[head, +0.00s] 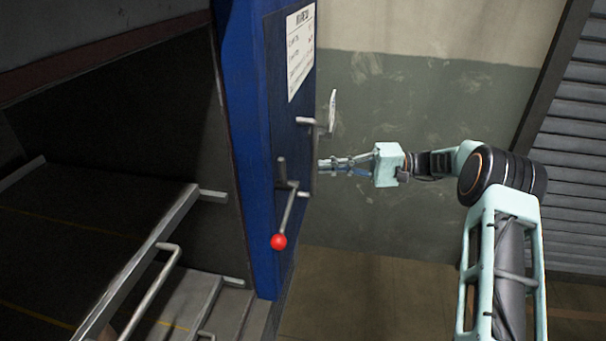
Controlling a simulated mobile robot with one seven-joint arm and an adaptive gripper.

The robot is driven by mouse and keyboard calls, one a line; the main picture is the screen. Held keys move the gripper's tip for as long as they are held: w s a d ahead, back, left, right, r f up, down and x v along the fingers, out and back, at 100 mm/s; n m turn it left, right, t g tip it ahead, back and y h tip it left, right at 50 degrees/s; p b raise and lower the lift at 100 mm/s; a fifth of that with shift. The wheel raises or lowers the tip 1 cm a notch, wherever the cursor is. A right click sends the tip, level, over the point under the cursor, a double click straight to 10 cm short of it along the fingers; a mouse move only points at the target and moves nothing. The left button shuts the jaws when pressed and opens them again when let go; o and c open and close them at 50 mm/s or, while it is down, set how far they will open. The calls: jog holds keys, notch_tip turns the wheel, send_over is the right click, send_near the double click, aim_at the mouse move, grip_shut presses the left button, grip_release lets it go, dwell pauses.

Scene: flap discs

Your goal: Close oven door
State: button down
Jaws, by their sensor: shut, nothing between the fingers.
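The blue oven door (250,130) stands open at the middle of the head view, seen nearly edge-on. Its outer face carries a metal bar handle (314,155) and a lever with a red ball knob (279,241). My gripper (322,165) is shut and empty, pointing left. Its fingertips are at the bar handle, right beside it in the picture; I cannot tell whether they touch it. The oven's dark interior (110,130) is open at the left.
Inside the oven opening is a metal rack or cart frame (140,262) with a bar handle. A white notice (300,50) is on the door. A grey-green wall (430,110) stands behind my arm, with a slatted shutter (570,150) at the right. Floor shows below my gripper.

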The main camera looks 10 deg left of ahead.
aim_at(278, 178)
jog(key=p+x, duration=0.1)
jog(key=x, duration=0.5)
jog(key=shift+d+r, duration=0.1)
jog(key=s, duration=0.2)
jog(key=shift+s+d+p, duration=0.15)
jog(key=shift+s+p, duration=0.15)
jog(key=shift+s, duration=0.6)
